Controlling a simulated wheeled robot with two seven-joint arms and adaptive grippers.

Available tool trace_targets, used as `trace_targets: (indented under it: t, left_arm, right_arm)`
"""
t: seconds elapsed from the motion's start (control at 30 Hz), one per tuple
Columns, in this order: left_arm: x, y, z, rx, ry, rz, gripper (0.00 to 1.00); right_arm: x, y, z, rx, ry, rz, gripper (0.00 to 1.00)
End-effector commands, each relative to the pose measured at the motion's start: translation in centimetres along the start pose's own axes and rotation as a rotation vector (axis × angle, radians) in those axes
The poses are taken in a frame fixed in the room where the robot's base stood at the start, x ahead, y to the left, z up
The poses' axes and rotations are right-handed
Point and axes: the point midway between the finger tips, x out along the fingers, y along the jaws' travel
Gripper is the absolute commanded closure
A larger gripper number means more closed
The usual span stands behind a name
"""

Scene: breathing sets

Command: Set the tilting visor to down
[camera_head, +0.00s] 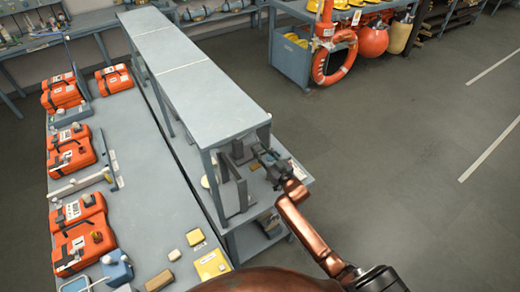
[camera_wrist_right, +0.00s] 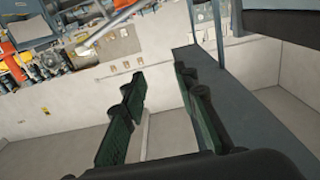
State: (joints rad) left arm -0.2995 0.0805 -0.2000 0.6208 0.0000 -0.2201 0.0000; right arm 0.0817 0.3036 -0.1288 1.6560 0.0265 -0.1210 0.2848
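My right gripper (camera_head: 266,160) is at the right edge of the grey bench, beside the raised shelf. In the right wrist view my right gripper (camera_wrist_right: 160,82) shows two green-padded fingers spread apart with nothing between them. A dark grey upright frame (camera_head: 236,188) stands under the near end of the shelf, just left of the gripper and apart from it. I cannot tell whether this frame is the tilting visor, and no visor shows clearly in either view. My left gripper is not in view.
The long raised grey shelf (camera_head: 190,80) overhangs the space left of the gripper. Orange cases (camera_head: 72,150) line the left bench. A yellow box (camera_head: 211,264) lies near its front edge. An orange life ring (camera_head: 335,64) hangs at the back. The floor at right (camera_head: 420,150) is clear.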

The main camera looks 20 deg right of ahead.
Motion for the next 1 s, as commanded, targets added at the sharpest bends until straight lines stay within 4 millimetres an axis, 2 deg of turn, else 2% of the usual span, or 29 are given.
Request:
trace_targets:
  t: [0.33, 0.73, 1.0]
  left_arm:
    - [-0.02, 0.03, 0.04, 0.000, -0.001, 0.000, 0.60]
    - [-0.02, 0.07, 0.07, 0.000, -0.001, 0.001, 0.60]
    - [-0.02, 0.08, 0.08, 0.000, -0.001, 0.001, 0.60]
  right_arm:
    - [0.33, -0.01, 0.04, 0.000, 0.000, 0.000, 0.73]
    - [0.31, 0.01, 0.04, 0.000, -0.001, 0.000, 1.00]
    - [0.30, 0.01, 0.04, 0.000, -0.001, 0.000, 1.00]
